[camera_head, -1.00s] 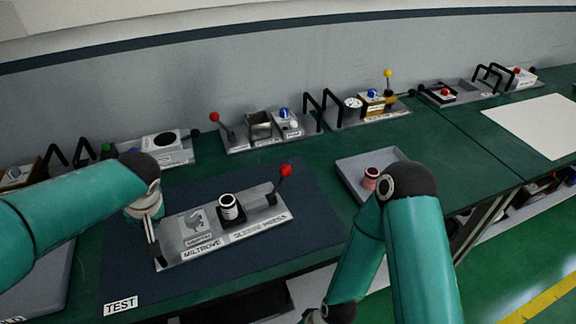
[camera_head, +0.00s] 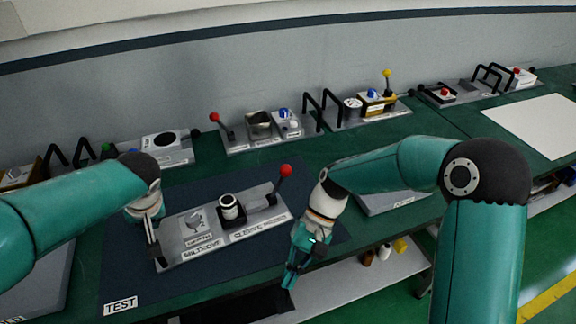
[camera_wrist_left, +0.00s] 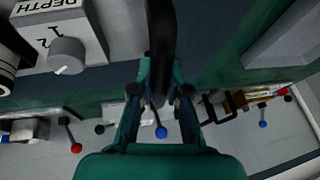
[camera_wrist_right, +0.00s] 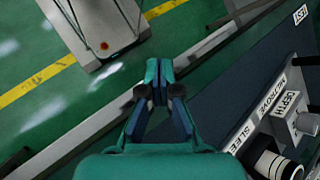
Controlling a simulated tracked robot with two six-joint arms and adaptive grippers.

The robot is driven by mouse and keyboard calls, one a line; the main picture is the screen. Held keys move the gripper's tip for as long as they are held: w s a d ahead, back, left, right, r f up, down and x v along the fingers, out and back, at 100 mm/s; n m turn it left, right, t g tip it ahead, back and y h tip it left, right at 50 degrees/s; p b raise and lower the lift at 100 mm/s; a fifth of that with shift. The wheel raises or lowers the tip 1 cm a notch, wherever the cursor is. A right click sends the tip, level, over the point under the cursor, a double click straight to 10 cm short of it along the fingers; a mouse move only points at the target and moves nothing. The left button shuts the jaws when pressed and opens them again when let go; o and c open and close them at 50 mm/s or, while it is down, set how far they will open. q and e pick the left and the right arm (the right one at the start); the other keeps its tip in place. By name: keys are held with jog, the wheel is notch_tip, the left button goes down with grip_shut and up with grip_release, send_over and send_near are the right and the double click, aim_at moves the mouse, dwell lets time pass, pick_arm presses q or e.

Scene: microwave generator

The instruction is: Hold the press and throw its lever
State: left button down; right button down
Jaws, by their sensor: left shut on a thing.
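The press (camera_head: 182,251) is a grey plate on the dark blue mat, with a depth dial (camera_head: 196,222), a white sleeve with a black rim (camera_head: 229,207) standing in a black socket, and a red-knobbed lever (camera_head: 286,170) tilted up at its right end. The dial also shows in the left wrist view (camera_wrist_left: 67,55). My left gripper (camera_wrist_left: 158,84) is shut on the black handle (camera_wrist_left: 161,30) at the press's left end. My right gripper (camera_head: 291,282) is shut and empty, pointing down in front of the press's right end. It is apart from the lever.
A grey tray (camera_head: 392,203) is right of the mat, mostly behind my right arm; its contents are hidden. Several other devices with handles and levers, such as the red-knobbed one (camera_head: 214,117), line the back wall. A lower shelf (camera_head: 350,292) holds small items.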

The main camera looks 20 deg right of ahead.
jog(key=w+r+m+y, duration=0.1)
jog(key=w, duration=0.1)
jog(key=w+d+r+m, duration=0.1)
jog(key=w, duration=0.1)
jog(key=w+d+m+y, duration=0.1)
jog(key=m, duration=0.1)
jog(key=shift+w+d+r+y, duration=0.1)
jog(key=shift+w+r+y, duration=0.2)
jog(key=shift+w+r, duration=0.1)
jog(key=w+d+r+m+t, duration=0.1)
jog(key=w, duration=0.1)
jog(key=w+d+r+m+t+y, duration=0.1)
jog(key=w+d, duration=0.1)
jog(key=w+d+r+m, duration=0.1)
jog(key=d+r+m, duration=0.1)
jog(key=shift+w+r+t, duration=0.1)
jog(key=shift+w+t, duration=0.3)
jog(key=w+d+r+m+t, duration=0.7)
jog(key=d+r, duration=0.2)
jog(key=d, duration=0.2)
jog(key=w+a+f, duration=0.3)
jog(key=a+f, duration=0.3)
jog(key=f, duration=0.1)
jog(key=shift+a+f, duration=0.25)
jog(key=shift+a, duration=0.1)
jog(key=shift+w, duration=0.15)
jog(key=shift+a, duration=0.1)
